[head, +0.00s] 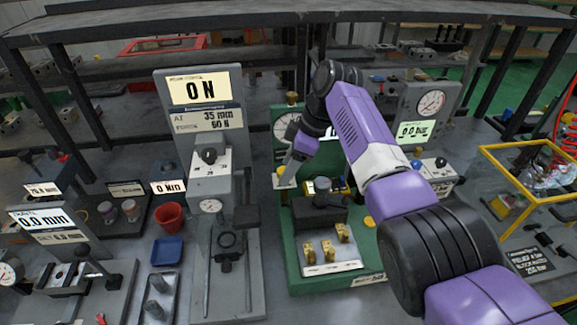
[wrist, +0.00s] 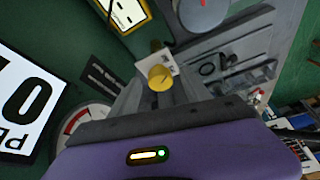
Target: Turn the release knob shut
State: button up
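A green test station (head: 305,275) stands right of centre in the head view, with a round gauge partly hidden behind my arm. My gripper (head: 284,176) points down at the station's left side, just below the gauge. In the wrist view a yellow round knob (wrist: 160,77) with a pale plate behind it lies right at the end of my gripper (wrist: 160,92). I take it for the release knob, but no label on it is readable. I cannot tell whether the fingers touch it or how far apart they are.
A dark block (head: 318,212) and a pale tray (head: 333,258) with several brass pieces sit on the green base. A grey press (head: 227,290) reading "0 N" stands close on the left. A gauge panel (head: 425,110) stands behind my arm on the right.

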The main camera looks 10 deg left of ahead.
jog(key=b+v, duration=0.1)
jog(key=v, duration=0.6)
jog(key=shift+d+r, duration=0.2)
jog(key=shift+r, duration=0.15)
